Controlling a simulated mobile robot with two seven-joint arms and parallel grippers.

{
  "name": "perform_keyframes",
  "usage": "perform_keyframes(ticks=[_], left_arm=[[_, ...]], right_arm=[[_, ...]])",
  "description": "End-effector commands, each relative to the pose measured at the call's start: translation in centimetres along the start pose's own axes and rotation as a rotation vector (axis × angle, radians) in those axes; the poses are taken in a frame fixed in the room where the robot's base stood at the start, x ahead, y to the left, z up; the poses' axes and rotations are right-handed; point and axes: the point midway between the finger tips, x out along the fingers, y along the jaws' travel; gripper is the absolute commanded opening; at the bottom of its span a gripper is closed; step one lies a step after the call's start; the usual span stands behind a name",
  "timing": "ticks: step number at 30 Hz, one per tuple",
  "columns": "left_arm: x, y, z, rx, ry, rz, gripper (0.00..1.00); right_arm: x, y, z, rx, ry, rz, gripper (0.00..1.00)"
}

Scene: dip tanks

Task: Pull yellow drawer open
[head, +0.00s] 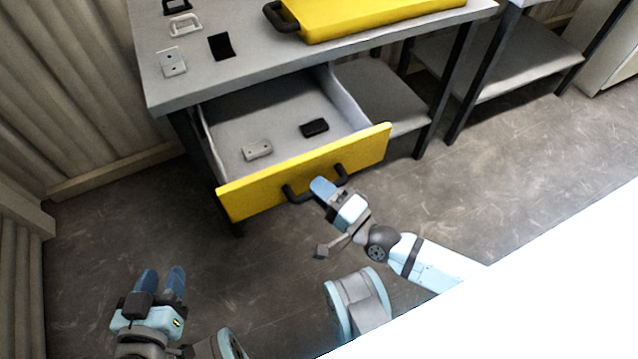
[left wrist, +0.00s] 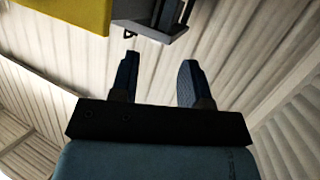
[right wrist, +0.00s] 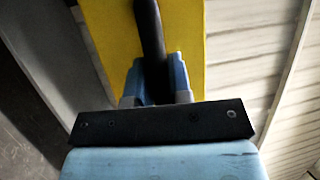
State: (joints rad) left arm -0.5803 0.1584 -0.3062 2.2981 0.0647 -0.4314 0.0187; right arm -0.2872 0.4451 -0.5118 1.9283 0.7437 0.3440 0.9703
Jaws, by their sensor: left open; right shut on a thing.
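The yellow drawer (head: 262,184) under the grey workbench stands pulled out, its grey inside showing. A black bar handle (head: 299,195) is on its yellow front. My right gripper (head: 322,188) is shut on the handle near its middle. In the right wrist view the black handle (right wrist: 149,40) runs between the blue fingers (right wrist: 155,78), in front of the yellow face (right wrist: 185,30). My left gripper (head: 160,282) is open and empty, low at the left and apart from the drawer. Its two spread fingers show in the left wrist view (left wrist: 157,80).
Inside the drawer lie a grey piece (head: 257,150) and a black piece (head: 314,127). On the bench top (head: 235,70) are a yellow case (head: 365,14), small handles (head: 185,25) and a plate (head: 172,62). The floor (head: 110,225) before the drawer is clear.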

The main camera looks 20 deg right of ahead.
Motion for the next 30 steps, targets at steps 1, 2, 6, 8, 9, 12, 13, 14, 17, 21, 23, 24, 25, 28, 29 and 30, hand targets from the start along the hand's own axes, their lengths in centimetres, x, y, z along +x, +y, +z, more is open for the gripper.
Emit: perform_keyframes(ticks=[1, 2, 6, 8, 9, 12, 13, 14, 17, 21, 23, 24, 25, 28, 29, 30], left_arm=[[0.0, 0.0, 0.0, 0.000, -0.002, 0.000, 0.43], [0.0, 0.0, 0.1, 0.000, -0.002, -0.001, 0.43], [0.0, 0.0, 0.1, 0.000, -0.003, -0.001, 0.43], [0.0, 0.0, 0.1, 0.000, -0.003, -0.001, 0.43], [0.0, -0.1, 0.0, 0.000, -0.002, -0.001, 0.43], [0.0, -0.1, 0.0, 0.000, -0.002, -0.001, 0.43], [0.0, -0.1, 0.0, 0.000, -0.002, -0.001, 0.43], [0.0, -0.1, 0.0, 0.000, -0.001, -0.001, 0.43], [0.0, -0.1, 0.0, -0.001, 0.000, -0.002, 0.43], [0.0, 0.0, -0.1, -0.002, 0.001, -0.002, 0.43], [-0.1, 0.0, -0.3, 0.000, -0.002, -0.003, 0.43], [-0.1, -0.1, -0.3, 0.001, -0.008, -0.004, 0.43], [-0.2, -0.1, -0.4, 0.003, -0.015, -0.006, 0.43], [-0.6, -0.8, 1.1, 0.003, -0.085, -0.032, 0.43], [-0.9, -1.1, 1.9, 0.001, -0.116, -0.041, 0.43], [-1.1, -1.2, 2.4, 0.002, -0.140, -0.045, 0.43]], right_arm=[[0.0, 0.0, 0.0, -0.001, 0.000, 0.000, 0.00], [0.0, 0.0, 0.0, -0.001, 0.000, -0.001, 0.00], [0.0, 0.0, 0.0, 0.000, 0.000, -0.001, 0.00], [0.0, 0.0, 0.0, 0.000, 0.000, -0.001, 0.00], [0.0, 0.0, 0.0, 0.000, 0.001, -0.001, 0.21], [0.0, 0.0, 0.0, 0.000, 0.000, -0.001, 0.43], [0.0, 0.0, 0.0, 0.000, 0.001, -0.001, 0.43], [0.0, 0.0, 0.0, 0.000, 0.000, -0.001, 0.43], [0.0, 0.0, 0.0, 0.000, 0.000, -0.001, 0.43], [0.1, -0.2, 0.0, 0.000, 0.000, -0.001, 0.43], [0.1, -0.6, -0.1, 0.000, 0.001, -0.001, 0.43], [0.2, -1.0, -0.1, 0.000, 0.001, -0.002, 0.43], [0.3, -1.4, -0.1, 0.001, 0.001, -0.002, 0.43], [0.6, -3.4, -0.2, 0.002, 0.002, -0.004, 0.43], [0.8, -4.2, -0.3, 0.002, 0.002, -0.006, 0.44], [1.0, -5.2, -0.4, 0.002, 0.004, -0.008, 0.55]])
